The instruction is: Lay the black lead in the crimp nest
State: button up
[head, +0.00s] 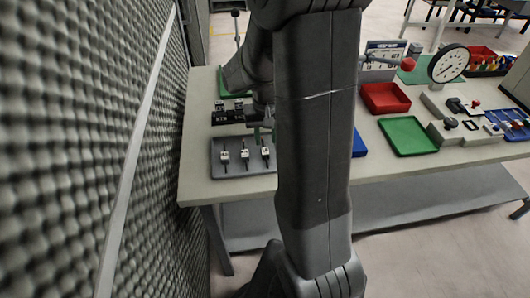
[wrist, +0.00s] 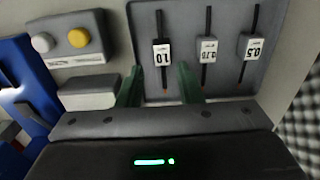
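Three thin dark leads lie side by side on a grey tray (head: 217,168), each with a white tag. In the wrist view the tags seem to read 1.0 on the left lead (wrist: 163,54), 0.75 on the middle lead (wrist: 207,50) and 0.5 on the right lead (wrist: 250,47). All three look black. My gripper (wrist: 158,84) is open, its green fingers apart on either side of the left lead's lower end, with nothing between them held. I cannot tell its height above the tray. In the head view my arm partly hides it. I cannot make out the crimp nest.
A grey box with yellow and white buttons (wrist: 70,38) stands beside the tray. A dark fixture (head: 230,116) stands behind the tray. A red bin (head: 385,98), green tray (head: 407,136) and dial gauge (head: 448,64) are to the right. A foam wall (head: 70,150) runs close along the left.

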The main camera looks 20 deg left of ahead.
aim_at(265, 150)
notch_tip(265, 150, down, 5)
jog(key=shift+s+a+r, duration=0.1)
dwell(0.3)
grip_shut()
